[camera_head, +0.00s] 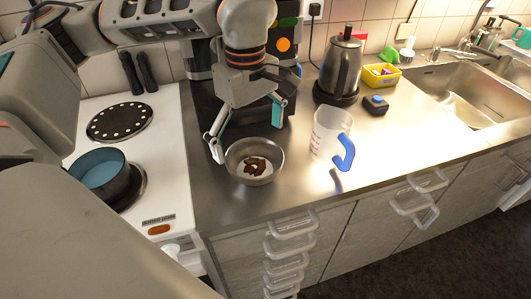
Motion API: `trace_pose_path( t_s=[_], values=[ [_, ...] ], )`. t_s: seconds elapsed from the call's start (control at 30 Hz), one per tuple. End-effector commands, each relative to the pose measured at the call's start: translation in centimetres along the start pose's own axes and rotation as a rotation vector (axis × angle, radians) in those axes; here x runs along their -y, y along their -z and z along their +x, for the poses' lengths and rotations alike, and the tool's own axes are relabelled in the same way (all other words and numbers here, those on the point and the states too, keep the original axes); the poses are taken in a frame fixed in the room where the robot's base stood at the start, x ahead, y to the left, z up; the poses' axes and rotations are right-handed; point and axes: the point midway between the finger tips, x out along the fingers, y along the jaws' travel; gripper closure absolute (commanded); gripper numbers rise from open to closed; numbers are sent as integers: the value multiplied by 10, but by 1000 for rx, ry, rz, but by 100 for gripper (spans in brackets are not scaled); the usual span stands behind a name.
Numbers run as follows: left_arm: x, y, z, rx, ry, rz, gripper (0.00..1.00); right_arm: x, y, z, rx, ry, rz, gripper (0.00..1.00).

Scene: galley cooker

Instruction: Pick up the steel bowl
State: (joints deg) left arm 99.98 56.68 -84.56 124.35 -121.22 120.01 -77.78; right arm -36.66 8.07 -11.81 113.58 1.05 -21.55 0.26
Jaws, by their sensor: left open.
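The steel bowl (272,176) stands upright on the metal counter, near its front edge and just right of the cooker. It has some dark brown pieces in it. My left gripper (247,133) is open and points down over the back of the bowl. One fingertip is close to the bowl's left rim, and the other is behind and above its right side. I cannot tell whether the left fingertip touches the rim. My right gripper does not show.
A clear measuring jug (327,133) with a blue handle stands right of the bowl. A kettle (341,68), a yellow tub (381,76) and a sink (470,88) are farther right. On the left, the white cooker holds a dark pot (122,190) of blue contents.

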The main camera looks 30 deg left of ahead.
Motion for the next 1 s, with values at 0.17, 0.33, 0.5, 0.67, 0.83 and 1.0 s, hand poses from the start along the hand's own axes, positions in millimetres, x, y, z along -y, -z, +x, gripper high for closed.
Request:
trace_pose_path(
  t_s=[0.17,0.33,0.5,0.67,0.83,1.0],
  values=[
    [0,0,20,0,3,-1,0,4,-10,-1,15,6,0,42],
    [-3,-3,38,1,5,1,0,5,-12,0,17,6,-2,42],
    [-6,-6,63,1,5,0,0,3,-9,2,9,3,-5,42],
    [-6,-6,75,1,3,-1,0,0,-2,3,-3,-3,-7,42],
    [-7,-6,75,1,1,-1,0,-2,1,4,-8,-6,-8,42],
    [-7,-6,75,1,1,-1,26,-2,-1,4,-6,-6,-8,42]
  ],
)
